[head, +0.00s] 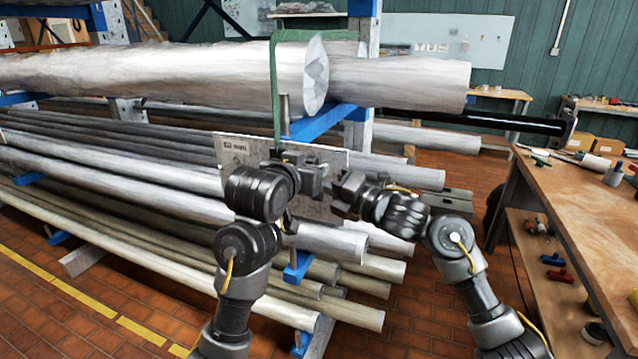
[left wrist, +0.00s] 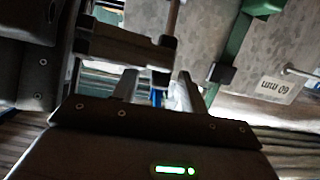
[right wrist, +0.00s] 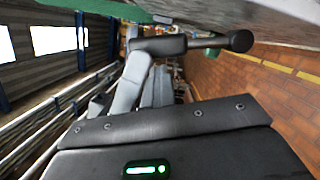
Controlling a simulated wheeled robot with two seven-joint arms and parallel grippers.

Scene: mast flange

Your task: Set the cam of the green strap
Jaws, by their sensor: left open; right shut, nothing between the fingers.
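The green strap (head: 275,85) loops over the plastic-wrapped mast and hangs down in front of a grey plate (head: 236,152). In the left wrist view the strap (left wrist: 236,48) runs down the plate to a small dark fitting (left wrist: 222,73), which may be its cam. My left gripper (head: 318,172) is open in front of the plate, with nothing seen between its fingers (left wrist: 157,88). My right gripper (head: 346,188) is shut and empty, close to the left one. In the right wrist view a dark bar with a round knob (right wrist: 236,41) crosses just beyond the fingers (right wrist: 146,76). The grippers hide part of the plate.
The wrapped mast (head: 150,78) rests on a blue rack arm (head: 325,122). Several long pipes (head: 110,165) fill the rack below. A wooden workbench (head: 575,205) with tools stands at the right. The brick floor between rack and bench is partly free.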

